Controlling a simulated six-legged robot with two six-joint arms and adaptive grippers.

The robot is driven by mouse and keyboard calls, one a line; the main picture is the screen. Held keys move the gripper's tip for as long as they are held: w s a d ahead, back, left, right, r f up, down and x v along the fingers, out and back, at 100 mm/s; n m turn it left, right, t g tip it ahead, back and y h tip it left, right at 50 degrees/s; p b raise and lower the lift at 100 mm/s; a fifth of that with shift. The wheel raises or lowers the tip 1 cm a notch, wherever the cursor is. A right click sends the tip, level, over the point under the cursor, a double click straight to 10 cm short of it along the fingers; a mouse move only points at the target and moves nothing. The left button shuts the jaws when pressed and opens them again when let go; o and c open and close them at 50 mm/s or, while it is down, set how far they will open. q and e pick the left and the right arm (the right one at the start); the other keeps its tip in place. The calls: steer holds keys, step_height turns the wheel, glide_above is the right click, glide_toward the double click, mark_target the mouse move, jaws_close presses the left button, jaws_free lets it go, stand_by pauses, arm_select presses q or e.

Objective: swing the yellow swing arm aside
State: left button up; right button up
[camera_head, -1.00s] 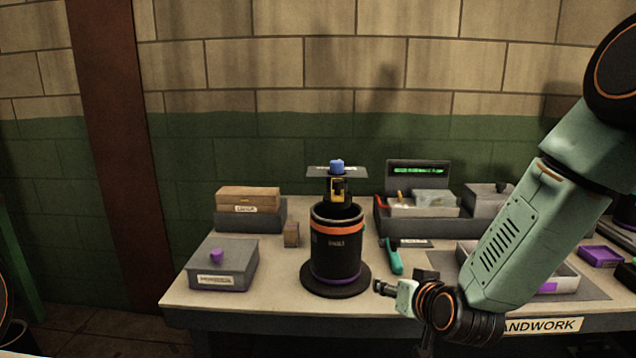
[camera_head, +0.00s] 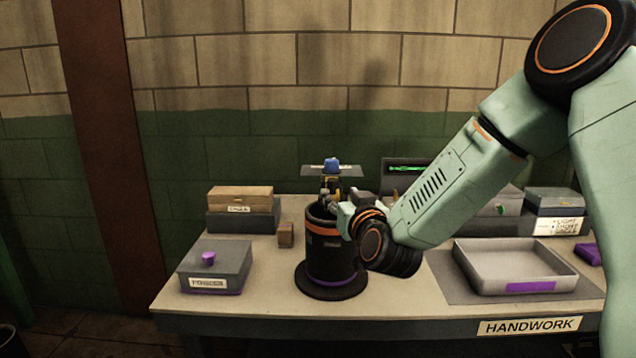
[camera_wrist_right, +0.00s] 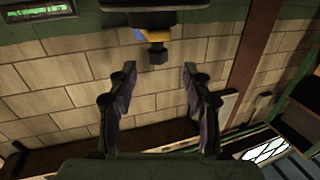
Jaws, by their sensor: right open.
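A black cylindrical pot (camera_head: 335,262) with an orange band stands on a round base on the bench. Above its mouth is a small yellow piece (camera_head: 334,185), which I take for the swing arm, under a flat dark plate (camera_head: 312,169) topped by a blue knob (camera_head: 331,164). My right gripper (camera_head: 330,203) is at the pot's rim, just below the yellow piece and partly hiding it. In the right wrist view its fingers (camera_wrist_right: 160,95) are spread and empty. The yellow piece (camera_wrist_right: 157,42) with a black end lies beyond the fingertips, between their lines. My left gripper is out of view.
A grey box with a purple knob (camera_head: 216,270) and a brown box on a grey one (camera_head: 242,203) stand left of the pot. A small brown block (camera_head: 286,235) is close by. A grey tray (camera_head: 510,282) lies to the right, with my right forearm above the bench.

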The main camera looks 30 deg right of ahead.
mark_target(336, 184)
steer(key=shift+w+d+r, duration=0.25)
steer(key=shift+d+r, duration=0.05)
steer(key=shift+r, duration=0.15)
steer(key=x, duration=0.5)
steer(key=shift+w+d+f+b, duration=0.15)
steer(key=shift+w+d+b, duration=0.05)
steer(key=shift+w+b, duration=0.15)
steer(key=shift+w+a, duration=0.1)
steer(key=shift+w, duration=0.4)
steer(key=shift+w, duration=0.1)
